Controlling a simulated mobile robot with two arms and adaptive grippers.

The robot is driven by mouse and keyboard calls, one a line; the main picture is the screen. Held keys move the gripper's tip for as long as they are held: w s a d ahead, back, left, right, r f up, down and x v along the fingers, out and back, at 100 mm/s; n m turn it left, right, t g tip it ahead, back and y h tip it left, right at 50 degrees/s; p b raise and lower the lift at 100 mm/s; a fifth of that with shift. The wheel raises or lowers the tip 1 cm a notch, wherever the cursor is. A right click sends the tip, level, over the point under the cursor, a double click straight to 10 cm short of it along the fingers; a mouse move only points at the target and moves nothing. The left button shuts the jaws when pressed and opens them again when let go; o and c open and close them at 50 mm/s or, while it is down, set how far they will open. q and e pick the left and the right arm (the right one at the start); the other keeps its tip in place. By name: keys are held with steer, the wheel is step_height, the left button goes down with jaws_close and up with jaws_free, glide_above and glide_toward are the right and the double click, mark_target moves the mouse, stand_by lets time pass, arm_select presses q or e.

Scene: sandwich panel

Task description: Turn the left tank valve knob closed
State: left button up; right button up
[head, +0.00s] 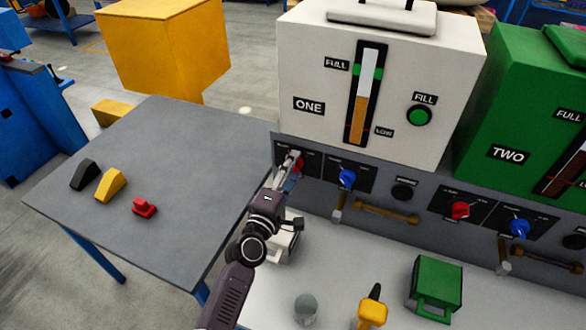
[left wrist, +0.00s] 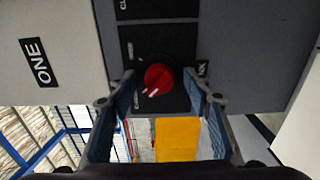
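The left tank valve knob is the red knob (head: 298,164) on the black plate below the white tank marked ONE (head: 300,65). In the head view my left gripper (head: 289,169) is at this plate and partly covers the knob. In the left wrist view the red knob (left wrist: 158,77) shows between the two fingers of my left gripper (left wrist: 160,92). The fingers are spread, with a gap on either side of the knob. White marks show on the knob's lower left. The plate's lettering is only partly readable. My right gripper is not in view.
A blue knob (head: 347,178) sits right of the red one, above a brass-coloured handle (head: 386,213). The green tank TWO (head: 520,110) has its own red knob (head: 460,210) and blue knob (head: 520,228). A grey table (head: 190,210) with small coloured pieces stands left.

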arm_select(q)
steer(key=v, duration=1.2)
stand_by(0.5)
